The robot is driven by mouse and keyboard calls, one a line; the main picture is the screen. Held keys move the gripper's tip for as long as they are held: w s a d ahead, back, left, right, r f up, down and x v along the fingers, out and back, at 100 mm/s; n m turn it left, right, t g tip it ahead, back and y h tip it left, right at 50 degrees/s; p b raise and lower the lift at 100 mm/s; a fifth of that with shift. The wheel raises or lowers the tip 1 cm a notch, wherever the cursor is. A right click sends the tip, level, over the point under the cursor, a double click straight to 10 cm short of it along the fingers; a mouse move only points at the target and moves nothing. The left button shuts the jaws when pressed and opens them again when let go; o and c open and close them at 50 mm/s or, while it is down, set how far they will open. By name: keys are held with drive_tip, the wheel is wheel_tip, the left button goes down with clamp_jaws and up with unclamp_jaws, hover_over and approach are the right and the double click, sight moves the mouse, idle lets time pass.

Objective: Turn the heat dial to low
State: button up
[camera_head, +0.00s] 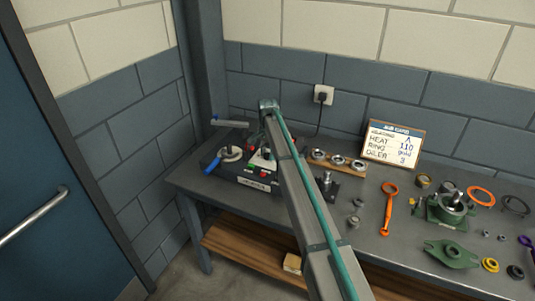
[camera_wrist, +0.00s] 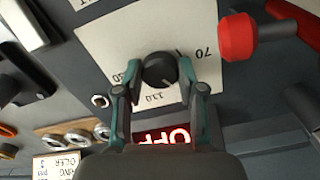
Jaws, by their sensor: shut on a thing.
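The heat dial (camera_wrist: 158,70) is a round black knob on a pale plate (camera_wrist: 105,38), seen upside down in the wrist view. The plate reads 70 to the right of the knob, 110 below it and 150 to the left. A thin mark shows near the knob's upper right; I cannot tell clearly which number it points at. My gripper (camera_wrist: 160,78) has its two teal-and-black fingers on either side of the knob, shut on it. In the head view the dial is on the dark heater unit (camera_head: 257,184), hidden or too small to make out.
A red knob (camera_wrist: 238,37) stands close by the right finger. A red lit display (camera_wrist: 165,135) reads OFF. A blue-handled device (camera_head: 228,155) is left of the heater. A job card (camera_head: 394,143) reads HEAT 110. Rings on a wooden rack (camera_head: 338,162) and loose parts lie to the right.

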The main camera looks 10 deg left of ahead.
drive_tip(key=shift+n, duration=0.3)
drive_tip(key=n+b, duration=0.2)
drive_tip(key=shift+f+n, duration=0.15)
drive_tip(key=shift+n, duration=0.15)
drive_tip(key=n+b, duration=0.2)
drive_tip(key=n, duration=0.3)
drive_tip(key=n+b, duration=0.1)
drive_tip(key=n, duration=0.4)
drive_tip(key=n+b, duration=0.1)
drive_tip(key=n, duration=0.4)
idle(0.4)
drive_tip(key=o, duration=1.1)
drive_tip(key=shift+o, duration=0.2)
drive_tip(key=shift+r, duration=0.25)
